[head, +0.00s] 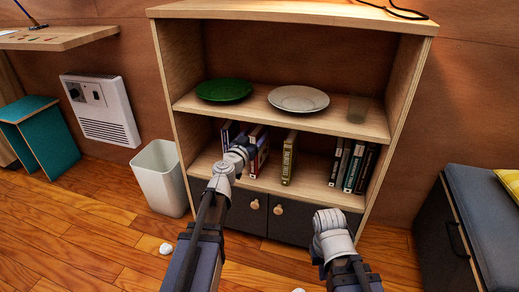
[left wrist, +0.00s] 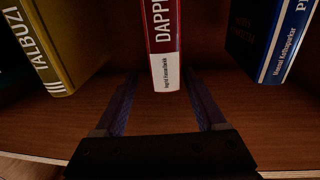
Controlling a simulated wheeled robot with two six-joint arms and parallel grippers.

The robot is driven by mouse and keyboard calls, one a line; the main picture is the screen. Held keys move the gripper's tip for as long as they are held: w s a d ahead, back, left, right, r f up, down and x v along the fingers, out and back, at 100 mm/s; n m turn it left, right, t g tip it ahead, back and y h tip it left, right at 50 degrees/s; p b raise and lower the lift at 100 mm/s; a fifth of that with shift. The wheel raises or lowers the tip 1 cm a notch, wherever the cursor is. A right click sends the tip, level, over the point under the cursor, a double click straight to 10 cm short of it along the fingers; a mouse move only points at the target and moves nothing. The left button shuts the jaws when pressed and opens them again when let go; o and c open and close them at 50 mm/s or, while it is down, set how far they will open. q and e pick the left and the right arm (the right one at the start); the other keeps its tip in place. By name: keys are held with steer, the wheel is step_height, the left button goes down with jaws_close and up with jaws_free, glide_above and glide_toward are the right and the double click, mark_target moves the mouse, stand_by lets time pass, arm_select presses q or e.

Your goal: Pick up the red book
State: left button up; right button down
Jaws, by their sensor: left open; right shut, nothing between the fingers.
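The red book (left wrist: 162,40) stands upright in the middle of the left wrist view, with a white band at the foot of its spine. In the head view the red book (head: 262,158) is on the lower shelf, partly hidden by my left arm. My left gripper (left wrist: 160,100) is open, with one finger to each side of the book's lower end and gaps on both sides; it is not gripping it. My right gripper (head: 330,218) is shut and empty in front of the cabinet; its fingers are hard to make out.
A yellow book (left wrist: 58,40) and a dark blue book (left wrist: 275,40) flank the red one with gaps. More books (head: 353,166) stand at the shelf's right. A bin (head: 162,180) stands left.

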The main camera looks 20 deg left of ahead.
mark_target(259, 126)
arm_select(q)
steer(key=w, duration=0.5)
steer(key=shift+w+f, duration=0.15)
steer(key=shift+f, duration=0.1)
jaws_close()
stand_by(0.4)
stand_by(0.8)
